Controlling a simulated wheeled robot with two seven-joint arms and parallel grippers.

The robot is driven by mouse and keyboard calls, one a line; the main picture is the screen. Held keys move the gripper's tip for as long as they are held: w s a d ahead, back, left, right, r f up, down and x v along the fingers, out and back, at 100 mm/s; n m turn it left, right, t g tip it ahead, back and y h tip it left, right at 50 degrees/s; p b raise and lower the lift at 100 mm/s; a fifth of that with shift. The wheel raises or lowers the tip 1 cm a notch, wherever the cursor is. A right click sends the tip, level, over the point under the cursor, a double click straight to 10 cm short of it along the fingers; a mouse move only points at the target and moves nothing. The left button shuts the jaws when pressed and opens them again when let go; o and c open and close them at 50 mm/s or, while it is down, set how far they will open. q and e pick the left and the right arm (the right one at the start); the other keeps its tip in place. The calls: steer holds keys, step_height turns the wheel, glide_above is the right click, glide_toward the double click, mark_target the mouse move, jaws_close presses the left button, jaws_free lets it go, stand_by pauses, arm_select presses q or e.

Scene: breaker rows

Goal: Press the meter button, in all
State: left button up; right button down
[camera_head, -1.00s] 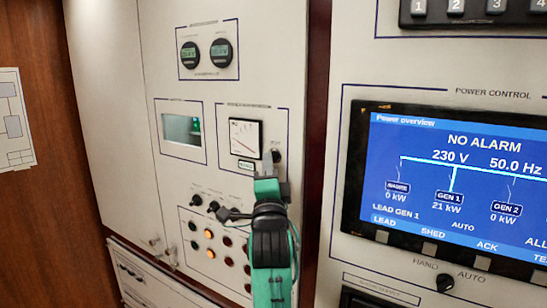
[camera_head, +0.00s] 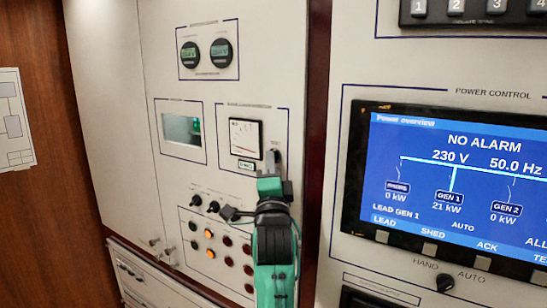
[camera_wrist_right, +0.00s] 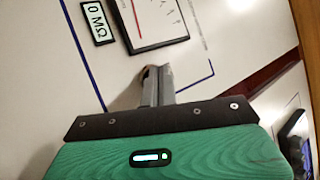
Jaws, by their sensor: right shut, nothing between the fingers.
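The meter (camera_head: 245,138) is a white square dial in a dark frame on the beige panel. It also shows, cut off, at the top of the right wrist view (camera_wrist_right: 165,18). A small label or display reading "0 MΩ" (camera_wrist_right: 98,20) sits beside it. The meter button is at the dial's lower right and is mostly hidden by my fingertips. My right gripper (camera_head: 273,160) is shut and empty, with its tips at the button's place. The right wrist view shows the shut fingers (camera_wrist_right: 153,76) against or very near the panel; contact cannot be told. My left gripper is out of view.
Two round gauges (camera_head: 206,53) sit above the meter, and a small screen (camera_head: 182,131) is to its left. Black switches (camera_head: 204,204) and rows of lamps (camera_head: 209,234) lie below, close to my right arm. A large blue power display (camera_head: 455,180) is on the right.

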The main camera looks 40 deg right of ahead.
steer(key=shift+d, duration=0.15)
stand_by(0.4)
steer(key=shift+s+a, duration=0.25)
steer(key=shift+a, duration=0.55)
